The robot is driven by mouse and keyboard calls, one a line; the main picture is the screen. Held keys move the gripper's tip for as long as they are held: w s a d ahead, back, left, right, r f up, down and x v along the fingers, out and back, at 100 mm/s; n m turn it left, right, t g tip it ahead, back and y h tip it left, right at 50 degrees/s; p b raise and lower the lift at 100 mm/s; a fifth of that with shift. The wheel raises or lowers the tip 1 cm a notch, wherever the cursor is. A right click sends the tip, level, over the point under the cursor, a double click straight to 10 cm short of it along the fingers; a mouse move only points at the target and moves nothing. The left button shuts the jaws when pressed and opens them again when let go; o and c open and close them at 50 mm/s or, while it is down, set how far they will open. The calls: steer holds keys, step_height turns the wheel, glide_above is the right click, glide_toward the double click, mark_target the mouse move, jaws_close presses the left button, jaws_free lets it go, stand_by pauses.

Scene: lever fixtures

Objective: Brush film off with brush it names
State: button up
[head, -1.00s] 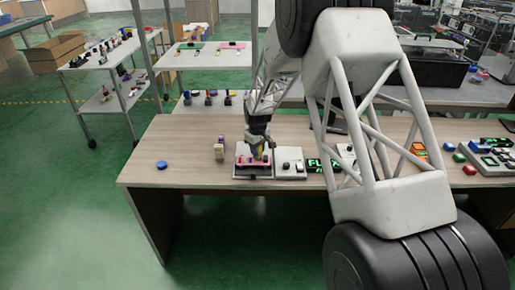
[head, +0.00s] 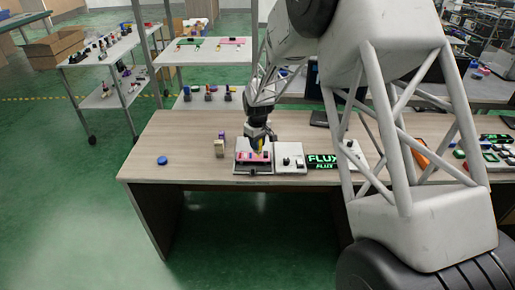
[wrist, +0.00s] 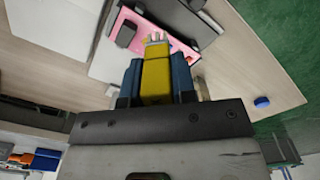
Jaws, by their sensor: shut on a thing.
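My gripper (head: 258,147) is shut on a yellow brush (wrist: 156,76), which sits between the dark blue fingers in the wrist view. The brush points at a pink surface (wrist: 184,46) with dark blocks on it. In the head view this pink piece (head: 246,157) lies on a grey fixture (head: 252,170), right under my gripper. Whether the brush tip touches the pink surface I cannot tell. A green-lit sign (head: 321,160) reads FLUX. A beige brush-like piece with a purple top (head: 220,145) stands left of the fixture. No film can be made out clearly.
Several coloured pieces lie at the far right.

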steer(key=shift+r, duration=1.7)
steer(key=shift+f, duration=0.1)
